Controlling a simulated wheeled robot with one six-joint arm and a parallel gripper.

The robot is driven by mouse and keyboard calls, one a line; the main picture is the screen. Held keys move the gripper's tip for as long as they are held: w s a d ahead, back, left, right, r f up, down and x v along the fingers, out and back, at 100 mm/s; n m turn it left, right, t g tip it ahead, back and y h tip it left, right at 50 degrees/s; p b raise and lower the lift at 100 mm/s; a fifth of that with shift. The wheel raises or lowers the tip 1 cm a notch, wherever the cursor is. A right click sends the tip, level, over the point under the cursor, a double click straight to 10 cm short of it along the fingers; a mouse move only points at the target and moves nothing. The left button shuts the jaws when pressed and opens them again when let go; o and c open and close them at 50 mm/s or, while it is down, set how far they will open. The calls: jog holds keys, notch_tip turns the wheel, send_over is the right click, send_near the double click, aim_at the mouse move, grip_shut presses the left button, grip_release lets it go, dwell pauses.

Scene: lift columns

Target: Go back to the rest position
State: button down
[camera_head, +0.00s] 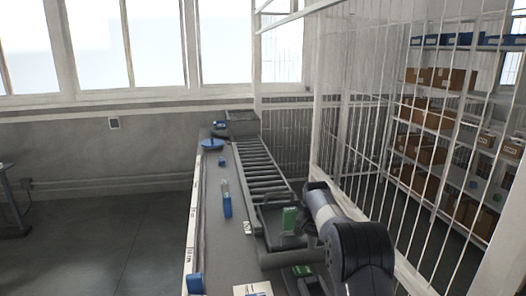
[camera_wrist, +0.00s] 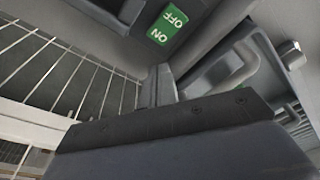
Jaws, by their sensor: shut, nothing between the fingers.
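My arm (camera_head: 350,240) reaches in from the lower right in the head view, bent over the right side of the long bench. My gripper (camera_wrist: 170,122) fills the lower part of the wrist view as a dark, wide bar; it is shut with nothing held. In the head view the arm and nearby grey parts make its fingertips hard to pick out. A green label reading ON and OFF (camera_wrist: 167,26) is on a grey surface beyond the gripper.
The bench (camera_head: 215,250) carries a roller conveyor (camera_head: 262,165), a blue round thing (camera_head: 212,144), a blue holder (camera_head: 227,205) and a green thing (camera_head: 289,219). A white wire fence (camera_head: 335,130) stands close right of my arm, shelves (camera_head: 440,120) behind it. The left floor (camera_head: 100,245) is clear.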

jog(key=shift+s+d+r+m+b, duration=0.3)
jog(key=shift+s+m, duration=0.3)
jog(key=shift+m, duration=0.25)
jog(key=shift+s+d+r+m+b, duration=0.15)
jog(key=shift+s+r+m, duration=0.35)
jog(key=shift+m, duration=0.35)
jog(key=shift+f, duration=0.1)
